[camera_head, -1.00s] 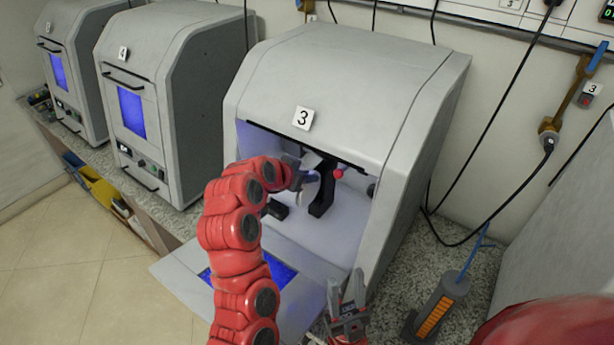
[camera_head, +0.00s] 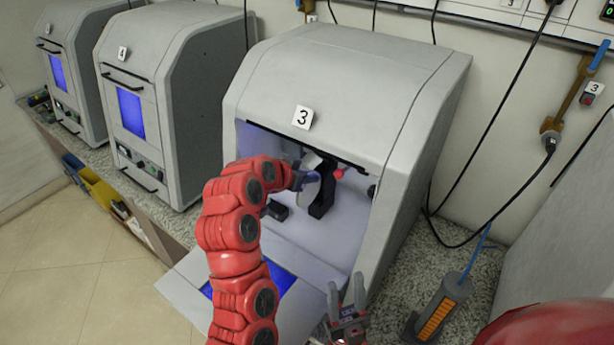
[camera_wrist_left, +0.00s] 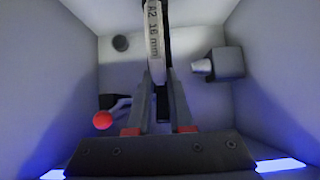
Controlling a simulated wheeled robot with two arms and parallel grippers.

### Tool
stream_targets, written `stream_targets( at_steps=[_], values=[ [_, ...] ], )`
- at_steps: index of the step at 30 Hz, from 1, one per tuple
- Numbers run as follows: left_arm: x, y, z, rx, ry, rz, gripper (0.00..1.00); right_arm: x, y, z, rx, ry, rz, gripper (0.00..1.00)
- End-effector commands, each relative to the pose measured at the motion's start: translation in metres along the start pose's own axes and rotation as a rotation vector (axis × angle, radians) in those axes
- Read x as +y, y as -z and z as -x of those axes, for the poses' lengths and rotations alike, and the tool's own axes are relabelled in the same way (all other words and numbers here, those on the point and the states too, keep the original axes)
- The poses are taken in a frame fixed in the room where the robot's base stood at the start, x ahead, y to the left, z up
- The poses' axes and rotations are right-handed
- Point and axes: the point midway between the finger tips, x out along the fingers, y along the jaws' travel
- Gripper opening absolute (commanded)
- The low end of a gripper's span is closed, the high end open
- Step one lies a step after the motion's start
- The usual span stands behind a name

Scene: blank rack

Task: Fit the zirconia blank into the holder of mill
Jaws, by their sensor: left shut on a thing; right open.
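The zirconia blank (camera_head: 308,191) is a pale disc inside the open chamber of mill 3 (camera_head: 345,85). In the left wrist view the blank (camera_wrist_left: 157,38) shows edge-on, marked "A2 16 mm". My left gripper (camera_head: 298,178) is shut on it; its fingers in the left wrist view (camera_wrist_left: 160,82) pinch the near edge. The black holder (camera_head: 323,197) stands right beside the blank in the head view. I cannot tell whether the blank is seated in it, since the contact is hidden. My right gripper (camera_head: 347,305) is open and empty in front of the mill, low in the view.
The mill's door (camera_head: 185,285) hangs open under my left arm. A red ball knob (camera_wrist_left: 103,120) and a grey block with a nozzle (camera_wrist_left: 222,64) are inside the chamber. Mill 4 (camera_head: 160,95) stands to the left. A device with an orange panel (camera_head: 437,315) stands at right.

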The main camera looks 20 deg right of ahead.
Motion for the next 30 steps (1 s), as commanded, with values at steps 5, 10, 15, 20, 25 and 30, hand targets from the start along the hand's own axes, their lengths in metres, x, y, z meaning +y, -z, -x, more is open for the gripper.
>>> stream_targets(
  at_steps=[5, 10, 15, 20, 25, 30],
  values=[
    [0.000, 0.002, -0.002, 0.002, 0.000, -0.001, 0.00, 0.000, 0.000, 0.001, 0.000, 0.000, 0.000, 0.43],
    [0.000, 0.004, -0.006, 0.002, 0.000, -0.002, 0.00, 0.000, 0.000, 0.002, 0.001, 0.000, 0.000, 0.43],
    [-0.001, 0.005, -0.010, 0.003, 0.001, -0.001, 0.00, 0.000, 0.000, 0.003, 0.001, 0.000, 0.000, 0.43],
    [-0.001, 0.007, -0.014, 0.002, 0.001, -0.002, 0.00, 0.000, 0.000, 0.004, 0.001, 0.000, 0.000, 0.43],
    [-0.001, 0.008, -0.018, 0.002, 0.001, -0.002, 0.00, 0.000, -0.001, 0.004, 0.001, 0.000, 0.000, 0.43],
    [0.000, 0.009, -0.022, 0.002, 0.001, -0.001, 0.00, 0.000, -0.001, 0.005, 0.001, 0.000, 0.000, 0.43]
  ],
)
